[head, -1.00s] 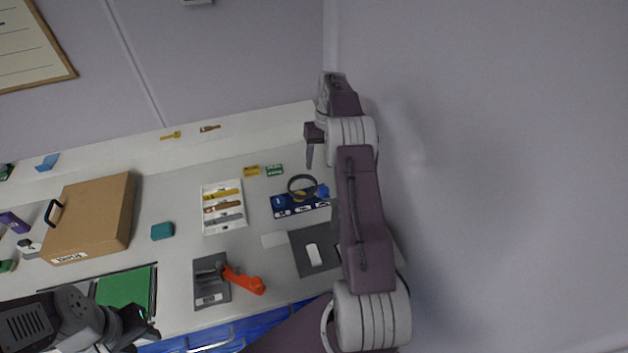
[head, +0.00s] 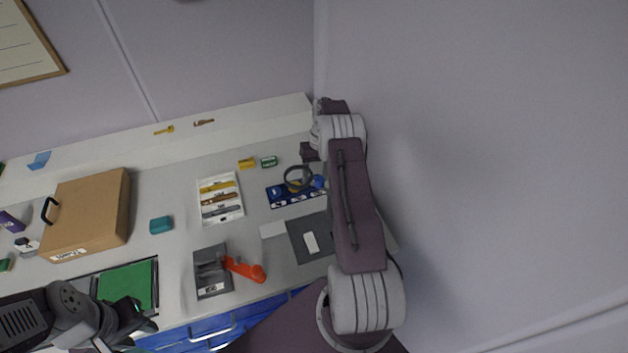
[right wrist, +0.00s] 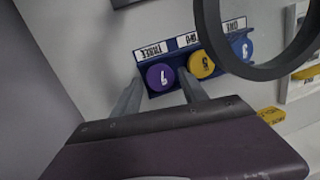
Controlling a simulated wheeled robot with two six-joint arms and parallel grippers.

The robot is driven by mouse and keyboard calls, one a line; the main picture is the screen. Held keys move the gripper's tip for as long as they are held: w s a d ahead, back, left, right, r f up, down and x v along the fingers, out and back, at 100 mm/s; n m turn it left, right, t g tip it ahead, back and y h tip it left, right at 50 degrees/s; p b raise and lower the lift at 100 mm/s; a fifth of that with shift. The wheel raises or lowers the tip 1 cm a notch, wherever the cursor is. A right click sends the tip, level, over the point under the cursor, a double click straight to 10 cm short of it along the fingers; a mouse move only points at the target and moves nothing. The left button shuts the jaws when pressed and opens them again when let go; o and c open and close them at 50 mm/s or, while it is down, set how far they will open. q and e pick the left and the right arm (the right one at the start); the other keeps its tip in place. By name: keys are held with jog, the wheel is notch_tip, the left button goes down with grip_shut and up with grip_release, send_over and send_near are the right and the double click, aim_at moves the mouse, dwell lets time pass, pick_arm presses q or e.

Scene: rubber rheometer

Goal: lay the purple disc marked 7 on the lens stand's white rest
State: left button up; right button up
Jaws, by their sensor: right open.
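The purple disc marked 7 (right wrist: 160,77) sits at the end of a blue rack (right wrist: 175,56), by the label THREE, in the right wrist view. My right gripper (right wrist: 161,84) is open, with one finger on each side of that disc in the picture; contact cannot be told. In the head view its fingers are hidden. The lens stand's black ring (right wrist: 262,40) crosses the right wrist view and shows in the head view (head: 298,178) by the rack. I cannot make out its white rest for sure. My left gripper (head: 142,320) looks open and empty at the lower left.
A yellow disc (right wrist: 202,64) and a blue disc (right wrist: 241,47) share the rack. A white tray (head: 237,216) stands left of it in the head view. A dark mat (head: 318,226), a grey device with an orange handle (head: 245,269) and a cardboard box (head: 90,210) lie around.

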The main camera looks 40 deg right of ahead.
jog(key=shift+f, duration=0.1)
jog(key=c, duration=0.9)
jog(key=shift+c, duration=1)
